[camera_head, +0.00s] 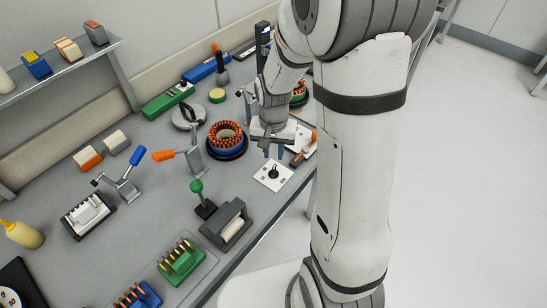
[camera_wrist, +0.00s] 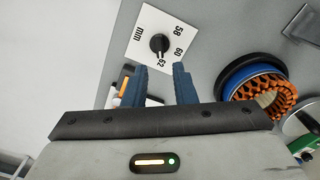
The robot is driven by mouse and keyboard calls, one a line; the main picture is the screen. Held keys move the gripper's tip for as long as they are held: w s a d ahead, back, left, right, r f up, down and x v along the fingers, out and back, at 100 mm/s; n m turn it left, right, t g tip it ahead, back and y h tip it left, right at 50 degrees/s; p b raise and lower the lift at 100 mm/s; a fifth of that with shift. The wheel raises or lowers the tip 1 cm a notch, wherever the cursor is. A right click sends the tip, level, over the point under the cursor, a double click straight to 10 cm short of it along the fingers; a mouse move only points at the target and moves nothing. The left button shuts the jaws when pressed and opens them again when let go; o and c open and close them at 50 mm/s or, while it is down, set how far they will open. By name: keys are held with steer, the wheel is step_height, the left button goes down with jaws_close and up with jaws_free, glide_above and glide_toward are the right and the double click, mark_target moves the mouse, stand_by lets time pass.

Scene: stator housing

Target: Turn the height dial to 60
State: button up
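The height dial is a black knob (camera_wrist: 160,43) on a white square plate (camera_wrist: 140,42) marked 58, 60, 62 and mm. The knob seems to have a narrow part toward the 62 side, but its exact setting is too small to read. In the head view the plate (camera_head: 263,177) lies near the bench's front edge, with the knob (camera_head: 273,173) on it. My gripper (camera_wrist: 159,67) is open and empty, its two blue fingers apart. In the head view my gripper (camera_head: 273,150) hangs just behind the dial, apart from the knob.
A stator with orange windings (camera_wrist: 270,92) stands close beside the dial; it also shows in the head view (camera_head: 227,136). An orange-handled item (camera_head: 303,148) lies right of my gripper. A grey block (camera_head: 231,228) and a green-knobbed lever (camera_head: 197,187) stand in front and left.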

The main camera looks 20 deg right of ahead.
mark_target(274, 170)
steer(key=shift+s+f+b, duration=0.1)
steer(key=shift+f+b, duration=2.35)
steer(key=shift+f, duration=1.15)
steer(key=shift+c, duration=0.4)
